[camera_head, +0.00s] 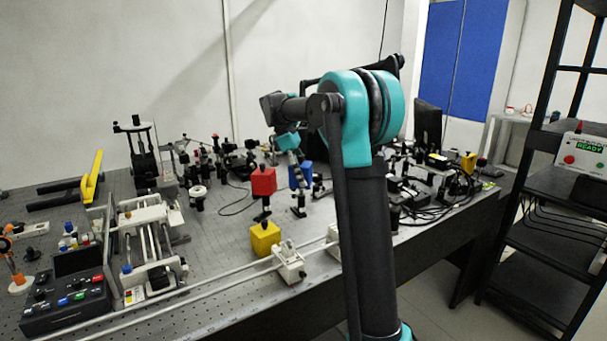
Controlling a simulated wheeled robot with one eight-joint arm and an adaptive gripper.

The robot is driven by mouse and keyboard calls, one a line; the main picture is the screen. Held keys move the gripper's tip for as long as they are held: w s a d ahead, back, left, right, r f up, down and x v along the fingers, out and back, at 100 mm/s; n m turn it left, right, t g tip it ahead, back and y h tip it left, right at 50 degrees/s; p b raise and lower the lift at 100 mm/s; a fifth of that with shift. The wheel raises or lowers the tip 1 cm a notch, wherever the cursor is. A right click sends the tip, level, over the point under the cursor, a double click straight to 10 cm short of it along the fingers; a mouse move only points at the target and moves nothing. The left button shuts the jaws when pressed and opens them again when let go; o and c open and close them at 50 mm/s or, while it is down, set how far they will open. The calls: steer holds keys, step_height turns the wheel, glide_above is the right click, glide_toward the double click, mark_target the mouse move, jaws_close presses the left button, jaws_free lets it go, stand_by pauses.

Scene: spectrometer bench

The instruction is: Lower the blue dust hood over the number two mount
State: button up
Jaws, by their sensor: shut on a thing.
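The blue dust hood (301,176) is a small blue box left of my arm's column. My gripper (295,158) points down at the hood's top and is shut on it; the fingers are small and partly blurred. A dark post mount (299,211) stands on the bench directly below the hood in the picture. I cannot tell whether the hood is around its top or above it. A red box (263,181) is on another dark post to the left, and a yellow box (265,240) sits lower in front. No mount number is readable.
The perforated bench (225,255) has free room left of the yellow box. A white rail (215,290) with carriages runs along the front. Optics crowd the back and right. A control box (68,295) and a slide stage (150,245) stand left; a black rack (545,215) stands right.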

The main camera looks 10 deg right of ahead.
steer(key=shift+f, duration=0.55)
steer(key=shift+f, duration=0.35)
steer(key=shift+f, duration=0.6)
stand_by(0.4)
steer(key=o, duration=1.1)
steer(key=shift+o, duration=0.2)
steer(key=v, duration=1.2)
